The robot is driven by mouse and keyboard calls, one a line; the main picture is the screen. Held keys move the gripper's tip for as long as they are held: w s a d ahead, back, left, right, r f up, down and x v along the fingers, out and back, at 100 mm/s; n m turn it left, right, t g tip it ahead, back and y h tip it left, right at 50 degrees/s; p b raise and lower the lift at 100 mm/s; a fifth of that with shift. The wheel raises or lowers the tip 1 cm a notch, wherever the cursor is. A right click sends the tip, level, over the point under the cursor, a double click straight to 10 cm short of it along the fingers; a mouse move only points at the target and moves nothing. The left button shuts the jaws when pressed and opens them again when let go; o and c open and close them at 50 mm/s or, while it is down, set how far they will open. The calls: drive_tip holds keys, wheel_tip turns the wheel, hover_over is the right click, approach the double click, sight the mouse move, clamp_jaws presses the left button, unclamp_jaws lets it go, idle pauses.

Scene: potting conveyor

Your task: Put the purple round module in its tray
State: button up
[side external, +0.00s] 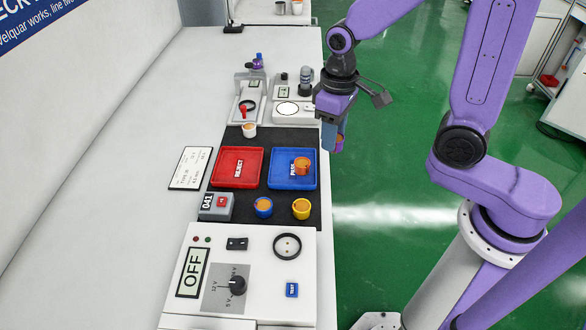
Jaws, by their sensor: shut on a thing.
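My gripper (330,147) hangs beyond the right edge of the bench, to the right of the blue tray's far corner, pointing down. It is shut on a small purple and orange thing (339,143), which looks like the purple round module. The fingers hide most of it. A red tray (223,178) marked REJECT lies on a black mat, with nothing in it. A blue tray (280,182) marked PASS lies to its right, with an orange-topped round module (302,166) in it.
A blue module (263,207) and a yellow module (301,208) stand in front of the trays, beside a grey box (216,207) marked 041. A white module (249,130) stands behind. A test panel (250,270) reading OFF is in front; small instruments (292,112) stand behind.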

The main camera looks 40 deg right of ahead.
drive_tip(key=shift+s+f+n, duration=0.1)
drive_tip(key=shift+s+n, duration=0.2)
drive_tip(key=shift+n, duration=0.1)
drive_tip(key=w+a+f, duration=0.2)
drive_tip(key=w+f, duration=0.2)
drive_tip(key=w, duration=0.5)
hover_over(282, 168)
drive_tip(key=f, duration=0.5)
drive_tip(key=shift+s+d+f, duration=0.1)
drive_tip(key=shift+s, duration=0.15)
drive_tip(key=shift+w+f, duration=0.15)
drive_tip(key=shift+f, duration=0.8)
drive_tip(key=shift+w+f, duration=0.15)
drive_tip(key=shift+f, duration=0.75)
drive_tip(key=shift+f, duration=0.1)
drive_tip(key=o, duration=0.8)
drive_tip(key=shift+o, duration=0.2)
